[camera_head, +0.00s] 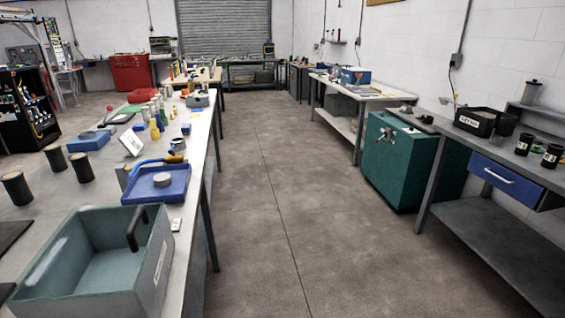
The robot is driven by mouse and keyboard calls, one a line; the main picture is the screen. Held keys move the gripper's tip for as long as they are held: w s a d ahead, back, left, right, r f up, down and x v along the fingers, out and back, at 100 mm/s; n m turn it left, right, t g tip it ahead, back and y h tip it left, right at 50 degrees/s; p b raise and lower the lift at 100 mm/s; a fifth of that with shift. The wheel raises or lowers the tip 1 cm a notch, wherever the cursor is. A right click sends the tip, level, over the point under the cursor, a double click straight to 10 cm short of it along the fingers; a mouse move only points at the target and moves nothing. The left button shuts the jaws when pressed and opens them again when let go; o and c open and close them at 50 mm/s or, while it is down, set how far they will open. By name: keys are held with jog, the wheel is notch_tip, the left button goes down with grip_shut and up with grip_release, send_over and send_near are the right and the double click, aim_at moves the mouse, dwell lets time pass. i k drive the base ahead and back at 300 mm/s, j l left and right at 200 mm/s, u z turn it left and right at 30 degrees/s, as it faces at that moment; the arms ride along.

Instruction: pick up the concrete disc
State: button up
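A small round grey disc (162,180), which looks like the concrete disc, lies in a shallow blue tray (151,195) on the long workbench (106,188) at the left. Its upper face is lighter than its side, and nothing visible covers it. A blue and yellow tool (157,161) lies at the tray's far edge. My gripper is not in view.
A large grey-green open bin (158,268) stands at the bench's near end. Several dark cylinders (83,166) stand left of the tray. A white sign (131,143) stands behind it. Open concrete floor (290,210) separates this bench from the green cabinet (392,165) and right-hand bench.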

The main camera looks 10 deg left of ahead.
aim_at(161, 180)
jog(key=i+l+z, duration=0.65)
jog(key=i, duration=0.25)
jog(key=i+j+u, duration=0.1)
jog(key=i+u, duration=0.3)
jog(key=i, duration=0.2)
jog(key=i+l+u, duration=0.1)
jog(key=i+u, duration=0.3)
jog(key=i, duration=0.2)
jog(key=i+j+u, duration=0.15)
jog(key=j+u, duration=0.2)
jog(key=i+j+u, duration=0.2)
jog(key=u, duration=0.15)
jog(key=i+j+u, duration=0.2)
jog(key=u, duration=0.15)
jog(key=i+j+u, duration=0.15)
jog(key=i+j, duration=0.05)
jog(key=j, duration=0.15)
